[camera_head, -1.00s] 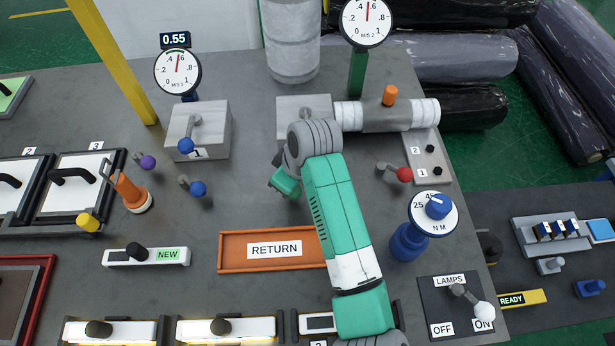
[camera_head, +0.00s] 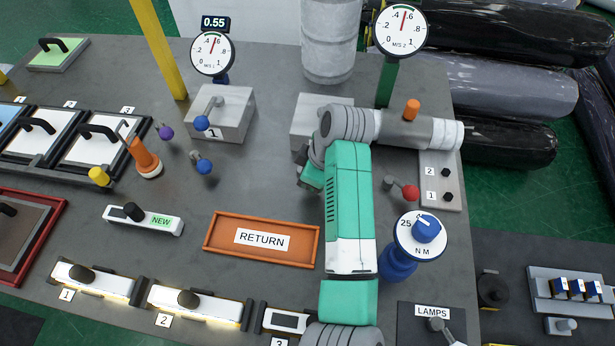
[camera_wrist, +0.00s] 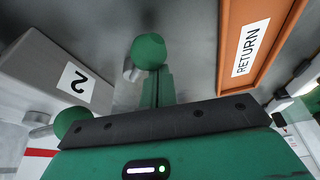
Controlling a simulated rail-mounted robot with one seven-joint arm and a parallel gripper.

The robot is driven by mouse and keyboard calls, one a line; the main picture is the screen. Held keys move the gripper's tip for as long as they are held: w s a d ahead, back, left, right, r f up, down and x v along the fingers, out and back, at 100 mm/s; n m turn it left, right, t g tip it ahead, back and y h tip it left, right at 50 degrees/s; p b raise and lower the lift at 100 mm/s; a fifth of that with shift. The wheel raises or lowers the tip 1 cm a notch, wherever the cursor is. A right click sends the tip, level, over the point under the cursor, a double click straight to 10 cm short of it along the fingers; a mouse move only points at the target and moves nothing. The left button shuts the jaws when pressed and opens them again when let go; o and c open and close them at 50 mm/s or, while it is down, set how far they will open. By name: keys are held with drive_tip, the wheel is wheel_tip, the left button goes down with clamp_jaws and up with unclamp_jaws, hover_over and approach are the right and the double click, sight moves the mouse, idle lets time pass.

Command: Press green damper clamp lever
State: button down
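In the wrist view, a green ball knob (camera_wrist: 148,50) on a short grey lever stands over the table between the block labelled 2 (camera_wrist: 75,80) and the RETURN tray. A second green ball (camera_wrist: 70,121) on a grey lever is beside that block, partly hidden by my gripper's dark bar. My gripper's green fingers (camera_wrist: 158,88) look shut together, with their tips next to the first green knob; I cannot tell whether they touch it. In the head view, my gripper (camera_head: 310,176) is low in front of the grey block (camera_head: 306,122), and my arm hides both green knobs.
The orange RETURN tray (camera_head: 218,241) lies in front. To the left are a blue-knobbed lever (camera_head: 204,166) and block 1 (camera_head: 228,108). To the right are a red-knobbed lever (camera_head: 410,192) and a blue N M dial (camera_head: 426,230).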

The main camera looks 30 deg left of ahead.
drive_tip(key=shift+w+d, duration=0.3)
drive_tip(key=shift+d, duration=0.05)
idle(0.6)
drive_tip(key=s+a+p, duration=0.1)
drive_tip(key=s+a+r+p, duration=0.1)
drive_tip(key=a, duration=0.1)
drive_tip(key=shift+s+a+r, duration=0.1)
drive_tip(key=shift+s+r, duration=0.05)
drive_tip(key=w+b+v, duration=0.1)
drive_tip(key=b+v, duration=0.1)
drive_tip(key=v, duration=0.7)
drive_tip(key=shift+a, duration=0.25)
drive_tip(key=shift+w, duration=0.15)
